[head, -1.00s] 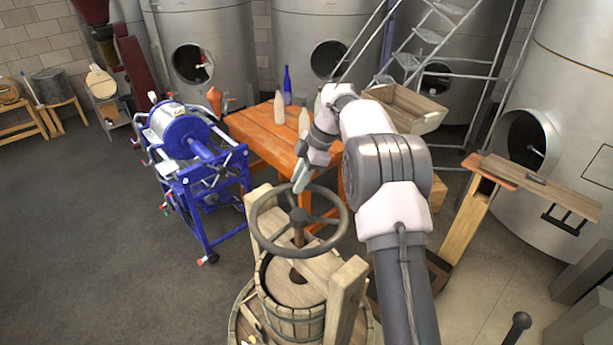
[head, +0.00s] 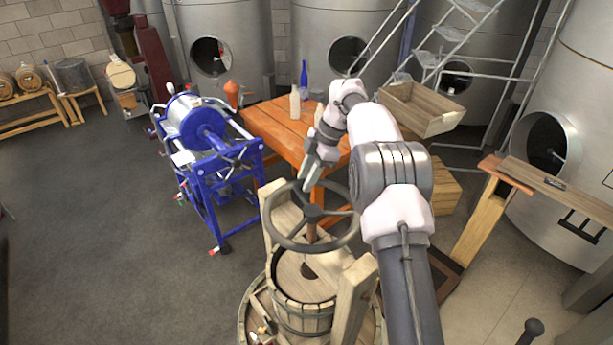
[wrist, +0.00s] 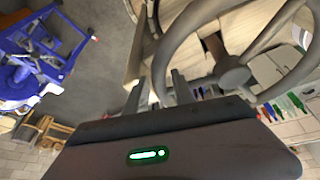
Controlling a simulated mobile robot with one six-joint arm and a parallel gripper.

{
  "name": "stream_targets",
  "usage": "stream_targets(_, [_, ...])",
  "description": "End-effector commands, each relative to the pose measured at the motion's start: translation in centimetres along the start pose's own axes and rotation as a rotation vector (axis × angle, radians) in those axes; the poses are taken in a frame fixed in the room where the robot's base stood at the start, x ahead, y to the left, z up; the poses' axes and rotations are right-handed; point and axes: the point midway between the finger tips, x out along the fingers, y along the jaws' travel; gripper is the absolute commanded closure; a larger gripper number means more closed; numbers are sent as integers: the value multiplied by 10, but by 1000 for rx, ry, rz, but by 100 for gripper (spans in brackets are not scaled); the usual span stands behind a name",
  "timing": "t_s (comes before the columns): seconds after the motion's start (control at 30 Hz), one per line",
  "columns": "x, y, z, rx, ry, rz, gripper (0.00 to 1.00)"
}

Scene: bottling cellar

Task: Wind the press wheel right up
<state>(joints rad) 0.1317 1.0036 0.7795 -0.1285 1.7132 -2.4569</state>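The press wheel (head: 313,211) is a dark grey spoked ring on an upright screw above the wooden basket press. It stands roughly level in the head view. In the wrist view its hub and spokes (wrist: 232,74) are close in front of me. My gripper (head: 311,182) points down at the wheel's far rim. In the wrist view my gripper (wrist: 157,86) has its two fingers spread apart, with the rim passing between or just beyond them. I see no firm hold on the rim. The exact contact is partly hidden by the gripper body.
The press basket (head: 304,318) and its wooden upright (head: 354,300) stand under the wheel. A blue machine (head: 220,165) is at left, an orange table (head: 275,122) with bottles behind. A wooden stand (head: 475,220) is at right. The floor at left is clear.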

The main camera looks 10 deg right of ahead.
Motion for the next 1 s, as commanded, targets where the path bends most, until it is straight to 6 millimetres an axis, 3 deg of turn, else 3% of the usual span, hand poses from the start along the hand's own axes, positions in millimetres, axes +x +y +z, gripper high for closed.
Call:
stream_targets(0.33, [-4, 1, -1, 0, 1, 5, 59])
stream_targets(0.6, [-58, 2, 0, 1, 1, 7, 59])
stream_targets(0.7, [-70, 2, 0, 0, 1, 5, 59])
stream_targets(1.0, [-77, 1, 0, 1, 2, 3, 59])
